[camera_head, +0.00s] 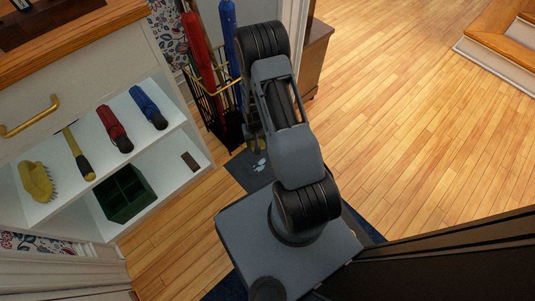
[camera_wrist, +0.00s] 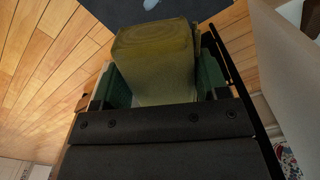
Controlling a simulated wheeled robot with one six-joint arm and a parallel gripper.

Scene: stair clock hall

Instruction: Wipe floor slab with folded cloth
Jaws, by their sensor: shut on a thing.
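My gripper (camera_wrist: 163,82) is shut on the folded cloth (camera_wrist: 155,55), a thick olive-yellow block between the green finger pads in the wrist view. In the head view my arm hides most of the gripper, and only a small yellowish bit of cloth (camera_head: 259,145) shows beside it. The dark grey floor slab (camera_head: 240,166) lies on the wood floor below, with pale wet-looking spots on it. The slab also shows at the top of the wrist view (camera_wrist: 210,8), with one pale spot beyond the cloth. I cannot tell whether the cloth touches the slab.
A white shelf unit (camera_head: 95,185) at left holds a yellow brush (camera_head: 36,181), a yellow-handled tool (camera_head: 78,154), folded red (camera_head: 115,130) and blue (camera_head: 148,107) umbrellas and a green crate (camera_head: 126,194). A wire umbrella stand (camera_head: 208,98) stands behind the slab. Open floor lies right.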

